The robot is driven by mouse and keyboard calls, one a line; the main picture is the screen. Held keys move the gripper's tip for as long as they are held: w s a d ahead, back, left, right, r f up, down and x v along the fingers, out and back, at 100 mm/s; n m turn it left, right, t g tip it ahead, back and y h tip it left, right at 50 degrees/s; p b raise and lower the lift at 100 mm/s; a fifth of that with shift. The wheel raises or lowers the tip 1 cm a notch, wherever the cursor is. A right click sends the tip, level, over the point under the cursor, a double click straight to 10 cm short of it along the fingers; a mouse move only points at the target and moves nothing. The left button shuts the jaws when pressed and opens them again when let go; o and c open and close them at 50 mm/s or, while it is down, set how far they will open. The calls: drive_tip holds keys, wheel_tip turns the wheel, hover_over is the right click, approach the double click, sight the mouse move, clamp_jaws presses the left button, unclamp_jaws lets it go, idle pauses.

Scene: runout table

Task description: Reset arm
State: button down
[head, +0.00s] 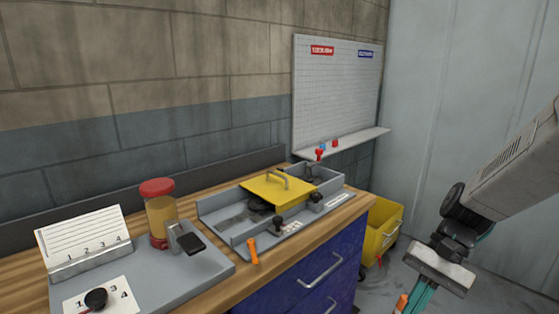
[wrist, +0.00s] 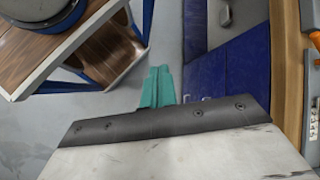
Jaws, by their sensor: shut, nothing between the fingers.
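My gripper (head: 412,302) hangs at the lower right of the head view, to the right of the workbench and in front of the yellow bin. Its teal fingers point down, and their ends are partly cut off by the picture's bottom edge. In the wrist view the teal fingers (wrist: 157,85) are together with nothing between them. They are over the floor, beside the blue drawer front (wrist: 232,82), and touch nothing that I can see.
The workbench (head: 190,190) carries a grey tray with a yellow lid (head: 278,189), a red-capped jar (head: 160,222) and a numbered card (head: 85,240). A yellow bin (head: 386,228) stands at its right end. A wooden-topped stand (wrist: 45,45) is at the wrist view's upper left.

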drive_tip(key=s+d+r+n+t+h, duration=0.2)
drive_tip(key=s+r+n+t+h, duration=0.3)
drive_tip(key=s+r, duration=0.6)
drive_tip(key=shift+s+n+t+h, duration=0.3)
drive_tip(key=shift+s+n+h, duration=0.2)
drive_tip(key=shift+s+h, duration=0.25)
drive_tip(key=shift+w+r, duration=0.1)
